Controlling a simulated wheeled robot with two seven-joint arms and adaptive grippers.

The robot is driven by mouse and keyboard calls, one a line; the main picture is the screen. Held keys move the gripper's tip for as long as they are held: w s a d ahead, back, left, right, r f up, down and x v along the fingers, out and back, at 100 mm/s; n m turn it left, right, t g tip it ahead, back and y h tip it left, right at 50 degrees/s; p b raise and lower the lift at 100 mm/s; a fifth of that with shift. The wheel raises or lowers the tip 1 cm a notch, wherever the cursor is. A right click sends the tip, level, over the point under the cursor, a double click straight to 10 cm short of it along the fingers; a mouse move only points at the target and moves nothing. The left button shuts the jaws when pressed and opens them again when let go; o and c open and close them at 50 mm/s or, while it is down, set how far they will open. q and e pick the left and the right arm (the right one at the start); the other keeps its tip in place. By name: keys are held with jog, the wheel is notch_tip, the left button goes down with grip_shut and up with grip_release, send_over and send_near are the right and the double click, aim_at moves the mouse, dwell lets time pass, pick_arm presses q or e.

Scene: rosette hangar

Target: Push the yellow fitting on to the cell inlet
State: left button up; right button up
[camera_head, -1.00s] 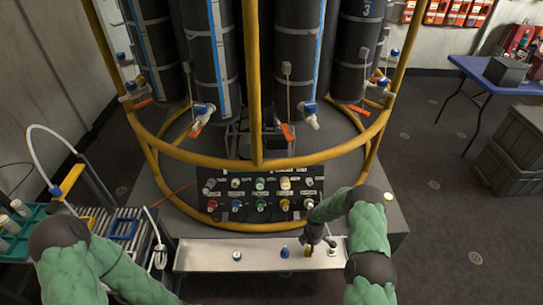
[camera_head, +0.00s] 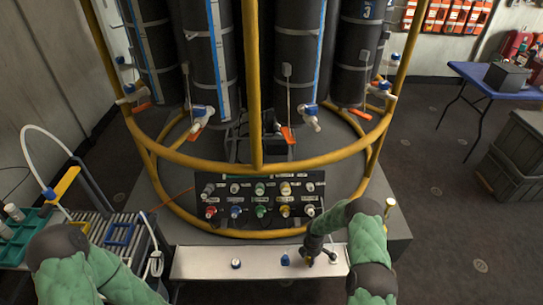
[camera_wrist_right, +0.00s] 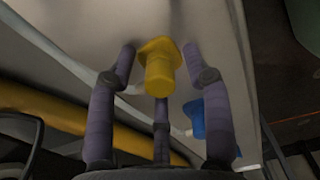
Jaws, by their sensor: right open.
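The yellow fitting (camera_wrist_right: 158,70) stands between the spread fingers of my right gripper (camera_wrist_right: 159,52) in the right wrist view. The fingers are open around it, with a visible gap on the left and right. In the head view my right gripper (camera_head: 313,257) reaches down over the pale tray (camera_head: 205,262), and it largely hides the yellow fitting there. The panel (camera_head: 262,202) behind the tray carries two rows of coloured fittings. I cannot tell which point is the cell inlet. My left arm enters at the lower left; its gripper is out of view.
A blue fitting (camera_head: 285,260) and a white-and-blue one (camera_head: 236,264) stand on the tray to the left. A yellow ring rail (camera_head: 215,158) and tall black cylinders (camera_head: 211,70) rise behind the panel. A rack (camera_head: 122,232) stands at the left.

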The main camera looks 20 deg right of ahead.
dwell(0.7)
grip_shut()
jog(key=shift+r, duration=0.2)
jog(key=shift+r+p, duration=1.8)
jog(key=shift+r, duration=1.05)
jog(key=shift+a, duration=0.1)
jog(key=w+a+r+m+t+h, duration=0.1)
jog(key=w+a+r+m+t, duration=0.1)
jog(key=w+a+r+t, duration=0.5)
jog(key=w+a+r+m+h, duration=0.15)
jog(key=w+a+r, duration=0.35)
jog(key=w+a, duration=0.5)
jog(key=w+a+r+m+t, duration=0.35)
jog(key=w+a+r, duration=0.25)
jog(key=a, duration=0.6)
jog(key=shift+n+t, duration=0.35)
jog(key=shift+n, duration=0.15)
jog(key=shift+x, duration=3)
